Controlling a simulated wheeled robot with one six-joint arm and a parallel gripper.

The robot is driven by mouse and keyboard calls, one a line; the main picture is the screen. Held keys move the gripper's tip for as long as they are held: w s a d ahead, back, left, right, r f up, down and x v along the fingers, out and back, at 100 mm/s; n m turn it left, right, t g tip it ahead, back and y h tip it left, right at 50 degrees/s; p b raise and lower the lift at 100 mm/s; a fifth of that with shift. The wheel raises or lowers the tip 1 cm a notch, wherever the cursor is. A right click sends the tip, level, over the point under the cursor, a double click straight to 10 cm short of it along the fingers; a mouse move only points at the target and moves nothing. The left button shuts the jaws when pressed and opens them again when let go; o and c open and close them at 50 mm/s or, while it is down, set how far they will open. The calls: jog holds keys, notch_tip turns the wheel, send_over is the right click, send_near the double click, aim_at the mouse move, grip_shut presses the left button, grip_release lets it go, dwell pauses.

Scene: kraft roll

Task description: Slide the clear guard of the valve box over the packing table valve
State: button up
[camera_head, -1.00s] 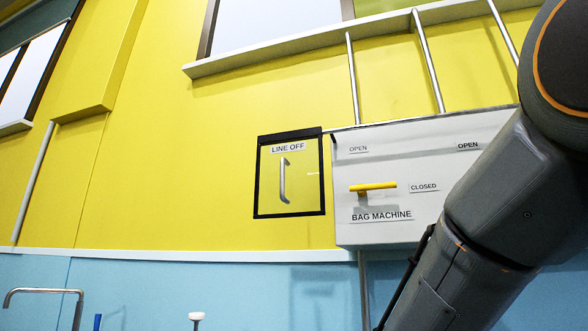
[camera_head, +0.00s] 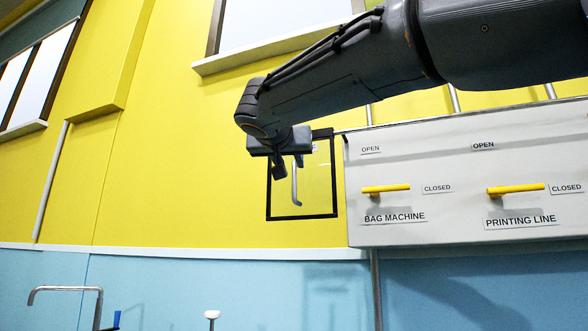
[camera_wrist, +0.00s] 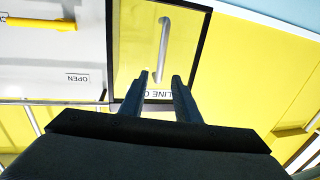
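The clear guard (camera_head: 318,190) is a see-through panel in a black frame with a silver upright handle (camera_head: 295,186). In the head view it stands left of the white valve box (camera_head: 460,225), over the yellow wall. My gripper (camera_head: 280,172) is in front of its upper left part and hides most of its label. In the wrist view, which is upside down, the guard (camera_wrist: 135,45) and handle (camera_wrist: 164,35) lie beyond my open, empty fingers (camera_wrist: 161,77); the handle appears apart from them. No packing table label is visible; the visible valves read BAG MACHINE and PRINTING LINE.
Yellow levers for the bag machine (camera_head: 386,189) and printing line (camera_head: 515,190) stick out sideways beside CLOSED labels. A window ledge (camera_head: 270,52) and pipes are above. A metal pipe (camera_head: 376,290) runs below the box. The wall left of the guard is clear.

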aim_at(294, 169)
jog(key=w+p, duration=0.1)
jog(key=w, duration=0.1)
jog(key=w+p, duration=0.1)
jog(key=w, duration=0.1)
jog(key=w+d, duration=0.1)
jog(key=w, duration=0.1)
jog(key=shift+w+f+p, duration=0.1)
jog(key=shift+w+p, duration=0.1)
jog(key=shift+p, duration=0.2)
grip_shut()
